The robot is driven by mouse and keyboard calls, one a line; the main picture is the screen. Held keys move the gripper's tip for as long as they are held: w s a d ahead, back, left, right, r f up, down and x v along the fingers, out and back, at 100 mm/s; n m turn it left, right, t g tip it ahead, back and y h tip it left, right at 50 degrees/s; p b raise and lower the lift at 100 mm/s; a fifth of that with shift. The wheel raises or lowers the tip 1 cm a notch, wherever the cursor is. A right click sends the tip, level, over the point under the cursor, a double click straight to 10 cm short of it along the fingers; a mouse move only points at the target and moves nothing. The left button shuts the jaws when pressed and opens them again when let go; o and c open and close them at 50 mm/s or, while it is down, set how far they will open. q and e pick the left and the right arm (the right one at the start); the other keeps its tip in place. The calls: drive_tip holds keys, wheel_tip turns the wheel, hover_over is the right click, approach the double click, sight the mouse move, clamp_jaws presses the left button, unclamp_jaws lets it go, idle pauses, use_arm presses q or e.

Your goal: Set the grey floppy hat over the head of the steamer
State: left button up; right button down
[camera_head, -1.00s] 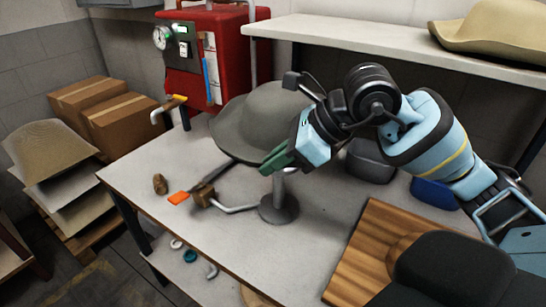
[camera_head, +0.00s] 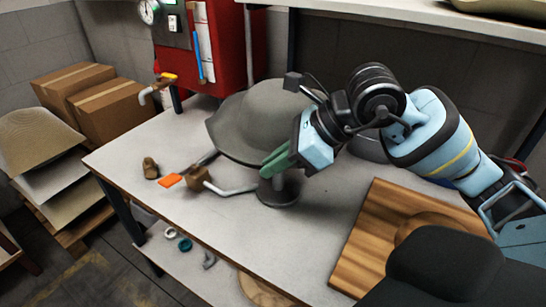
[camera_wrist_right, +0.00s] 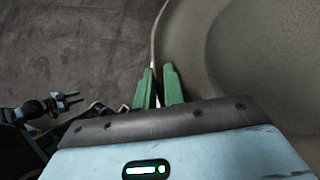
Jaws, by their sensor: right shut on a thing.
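The grey floppy hat (camera_head: 262,118) is crown up over the steamer's stand in the head view, its brim sloping down around it. My right gripper (camera_head: 276,162) is shut on the near right part of the brim. The right wrist view shows its green fingers (camera_wrist_right: 158,88) pinching the thin brim edge, with the hat (camera_wrist_right: 250,45) filling the right side. The steamer's round grey base (camera_head: 279,192) stands on the table, with a short length of post showing. The steamer's head is hidden under the hat, so I cannot tell whether they touch.
On the table (camera_head: 235,220), a metal pipe with a wooden block (camera_head: 198,178), an orange piece (camera_head: 170,181) and a small brown object (camera_head: 151,168) lie left of the base. A wooden board (camera_head: 362,240) lies at right. A red boiler (camera_head: 225,45) stands behind.

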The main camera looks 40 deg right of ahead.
drive_tip(key=shift+f+b, duration=0.9)
drive_tip(key=shift+f, duration=0.45)
wheel_tip(320, 180, down, 4)
drive_tip(key=b, duration=0.3)
drive_tip(key=shift+f, duration=0.1)
drive_tip(key=shift+f+b, duration=0.55)
drive_tip(key=shift+b, duration=0.2)
drive_tip(key=c, duration=1.4)
unclamp_jaws()
drive_tip(key=b+v, duration=0.1)
drive_tip(key=v, duration=0.6)
drive_tip(key=shift+s+d+r, duration=0.2)
